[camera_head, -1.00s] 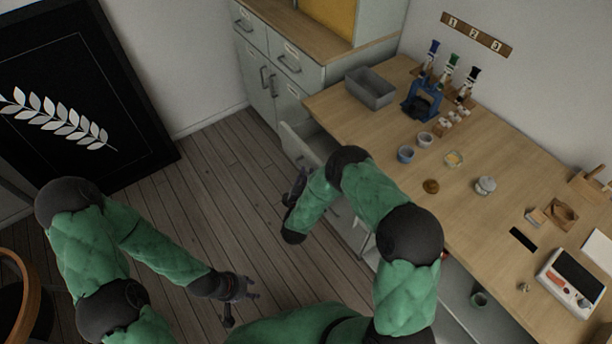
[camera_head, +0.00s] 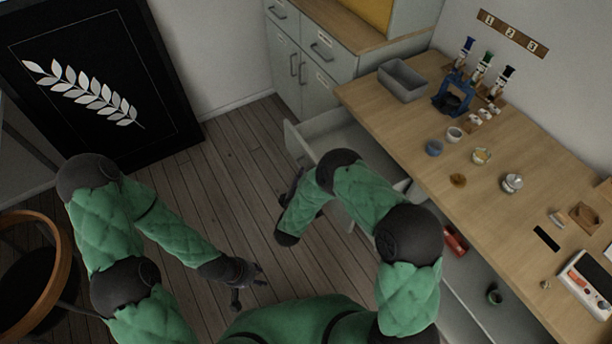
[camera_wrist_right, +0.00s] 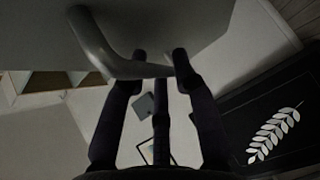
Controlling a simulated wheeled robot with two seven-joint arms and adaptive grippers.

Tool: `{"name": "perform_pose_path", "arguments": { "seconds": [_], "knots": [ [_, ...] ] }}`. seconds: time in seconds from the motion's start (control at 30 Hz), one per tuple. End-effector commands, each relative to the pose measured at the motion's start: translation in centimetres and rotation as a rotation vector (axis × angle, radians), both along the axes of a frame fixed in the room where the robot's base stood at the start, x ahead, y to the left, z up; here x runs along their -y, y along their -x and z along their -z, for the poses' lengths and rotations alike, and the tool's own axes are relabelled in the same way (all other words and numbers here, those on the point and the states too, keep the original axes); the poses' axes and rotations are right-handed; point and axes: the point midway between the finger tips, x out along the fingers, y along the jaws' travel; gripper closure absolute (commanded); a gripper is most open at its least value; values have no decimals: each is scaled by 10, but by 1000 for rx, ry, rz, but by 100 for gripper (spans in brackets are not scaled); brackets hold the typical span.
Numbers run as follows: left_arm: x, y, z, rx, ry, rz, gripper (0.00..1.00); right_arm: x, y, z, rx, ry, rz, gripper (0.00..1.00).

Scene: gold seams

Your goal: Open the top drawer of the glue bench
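The glue bench (camera_head: 420,165) has a wooden top and runs along the right in the head view. Its top drawer (camera_head: 346,130) is pulled out, with its grey front (camera_head: 295,144) towards me and part of the inside showing. My right gripper (camera_head: 292,187) is at that front, partly hidden by my forearm. In the right wrist view, the curved drawer handle (camera_wrist_right: 95,43) lies across the fingers of my right gripper (camera_wrist_right: 158,58), which appear closed around it. My left gripper (camera_head: 249,277) is empty above the floor, fingers spread.
A grey bin (camera_head: 403,80), a blue stand (camera_head: 455,95) and small cups stand on the bench. A round wooden-rimmed item (camera_head: 62,262) is at left. The middle floor is clear.

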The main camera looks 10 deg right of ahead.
Motion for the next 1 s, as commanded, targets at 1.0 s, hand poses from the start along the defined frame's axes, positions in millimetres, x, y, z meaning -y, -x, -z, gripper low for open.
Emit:
{"name": "perform_pose_path", "arguments": {
  "seconds": [1.0],
  "knots": [
    [0, 0, 0, 0, 0, 0, 60, -47, 100, -16, 1, 0, -3, 70]
  ]
}}
